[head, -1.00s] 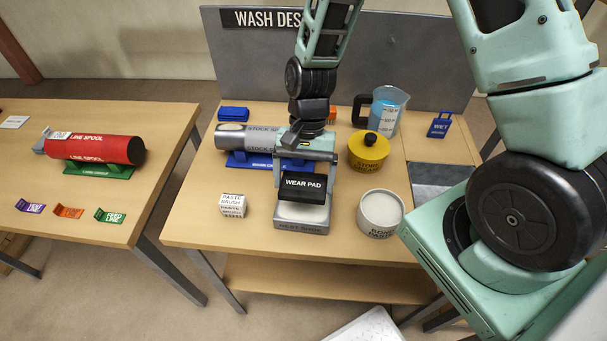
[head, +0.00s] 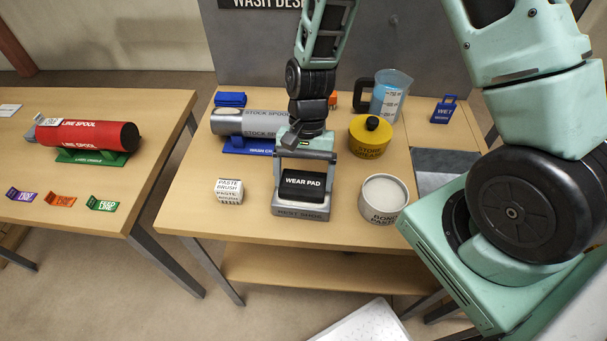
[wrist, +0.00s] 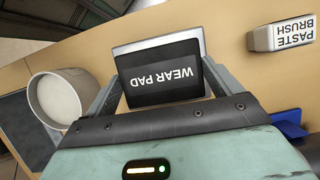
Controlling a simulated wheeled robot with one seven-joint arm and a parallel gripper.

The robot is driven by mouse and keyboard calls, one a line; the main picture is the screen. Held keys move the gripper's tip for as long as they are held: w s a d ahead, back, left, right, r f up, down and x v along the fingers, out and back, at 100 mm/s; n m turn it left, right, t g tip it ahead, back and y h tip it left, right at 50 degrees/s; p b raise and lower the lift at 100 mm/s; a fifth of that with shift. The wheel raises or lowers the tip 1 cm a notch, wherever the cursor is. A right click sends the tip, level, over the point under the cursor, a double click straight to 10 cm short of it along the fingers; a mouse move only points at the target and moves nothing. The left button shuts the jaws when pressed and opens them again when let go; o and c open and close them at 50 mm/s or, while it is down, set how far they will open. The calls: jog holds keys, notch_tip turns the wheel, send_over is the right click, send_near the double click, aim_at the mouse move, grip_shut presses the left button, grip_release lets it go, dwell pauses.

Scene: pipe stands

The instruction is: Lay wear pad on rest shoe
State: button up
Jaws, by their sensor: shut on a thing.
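The wear pad (head: 303,184) is a black block with white lettering. My gripper (head: 304,172) is shut on it from above, one finger on each side, at the front of the wash table. The rest shoe (head: 301,212) is a grey block directly under the pad. In the head view the pad appears at the shoe's top, and I cannot tell whether they touch. In the wrist view the pad (wrist: 165,80) lies between my fingers, with the pale top of the rest shoe (wrist: 150,45) showing past its edge.
A paste brush box (head: 229,191) stands left of the shoe and a bond paste tub (head: 383,198) close on its right. Behind are a silver stock spool (head: 240,122) on a blue cradle and a yellow tub (head: 370,138). The table's front edge is near.

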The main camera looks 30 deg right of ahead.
jog(key=shift+f, duration=0.4)
jog(key=o, duration=0.8)
jog(key=shift+c, duration=0.2)
jog(key=shift+r, duration=0.1)
jog(key=b+v, duration=0.2)
jog(key=v, duration=1.5)
jog(key=shift+b, duration=0.3)
jog(key=shift+r, duration=0.1)
jog(key=s+a+r+n+t+h, duration=0.1)
jog(key=s+a+n, duration=0.4)
jog(key=s+n, duration=0.2)
jog(key=s+a+r+n+t+h, duration=0.1)
jog(key=s+a+n+t, duration=0.1)
jog(key=s+a+n, duration=0.3)
jog(key=s+n, duration=0.3)
jog(key=s, duration=0.3)
jog(key=shift+s+a+t, duration=0.3)
jog(key=shift+s, duration=0.05)
